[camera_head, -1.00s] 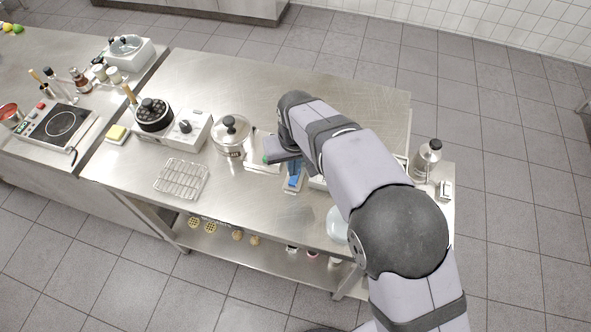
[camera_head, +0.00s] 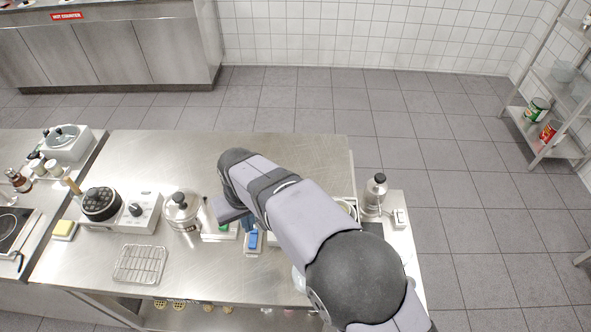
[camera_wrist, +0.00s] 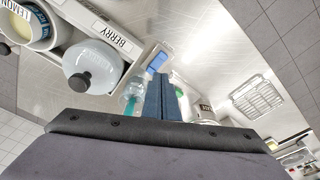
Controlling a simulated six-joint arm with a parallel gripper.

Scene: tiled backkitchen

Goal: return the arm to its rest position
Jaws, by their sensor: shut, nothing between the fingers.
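My arm reaches from the lower right over the steel table (camera_head: 170,150) in the head view, bent at its dark joints. My gripper hangs over the table just right of the lidded pot, largely hidden by my wrist in that view. In the wrist view my gripper (camera_wrist: 162,98) shows its two blue-grey fingers pressed together, with nothing between them. Beyond the fingertips are a small scale-like item with a blue top (camera_wrist: 158,62) and a clear rounded vessel (camera_wrist: 134,90).
Close by stand the lidded pot (camera_head: 182,213), a wire rack (camera_head: 140,264), a burner unit (camera_head: 135,212) and a dark-capped bottle (camera_head: 375,193). In the wrist view, a labelled BERRY holder (camera_wrist: 105,32) is at upper left. The table's far middle is bare. A shelf rack (camera_head: 548,110) stands far right.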

